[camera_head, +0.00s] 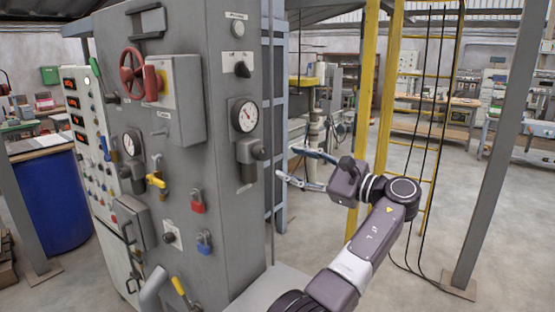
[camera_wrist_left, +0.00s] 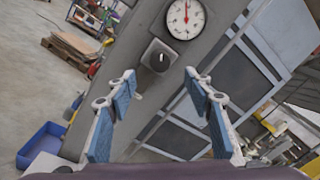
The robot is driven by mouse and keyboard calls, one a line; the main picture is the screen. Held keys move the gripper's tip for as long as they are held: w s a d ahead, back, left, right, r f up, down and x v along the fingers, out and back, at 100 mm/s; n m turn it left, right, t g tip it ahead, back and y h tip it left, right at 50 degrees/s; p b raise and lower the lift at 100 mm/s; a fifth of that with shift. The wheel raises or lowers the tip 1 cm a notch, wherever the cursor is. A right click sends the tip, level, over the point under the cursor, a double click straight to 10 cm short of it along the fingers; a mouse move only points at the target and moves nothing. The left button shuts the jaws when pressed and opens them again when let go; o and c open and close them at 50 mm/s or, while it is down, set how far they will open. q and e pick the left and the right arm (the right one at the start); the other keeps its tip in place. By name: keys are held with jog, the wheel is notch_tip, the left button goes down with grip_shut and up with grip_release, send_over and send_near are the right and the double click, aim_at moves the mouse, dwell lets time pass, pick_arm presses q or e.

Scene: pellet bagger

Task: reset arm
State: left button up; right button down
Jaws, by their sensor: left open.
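My left gripper (camera_head: 286,162) is open and empty in the head view, to the right of the grey machine cabinet (camera_head: 231,210). Its two fingers point left toward the cabinet's side, near a grey valve with a black knob (camera_head: 260,152) under a round gauge (camera_head: 244,115). In the left wrist view the open gripper (camera_wrist_left: 158,76) has its blue-padded fingers spread wide. The black knob (camera_wrist_left: 159,57) and the gauge (camera_wrist_left: 185,18) show beyond the gap between them. Nothing is between the pads, and a space shows between fingers and knob. My right gripper is not in view.
The cabinet carries a red handwheel (camera_head: 131,75), a yellow-handled valve (camera_head: 156,181), a red padlock (camera_head: 198,201) and a blue padlock (camera_head: 204,243). Yellow posts (camera_head: 366,110) stand behind my arm, with hanging cables (camera_head: 425,130). A grey post (camera_head: 490,150) stands at right. Open floor lies between.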

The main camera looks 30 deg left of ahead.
pick_arm(q)
jog(key=shift+s+d, duration=0.15)
jog(key=shift+d, duration=0.95)
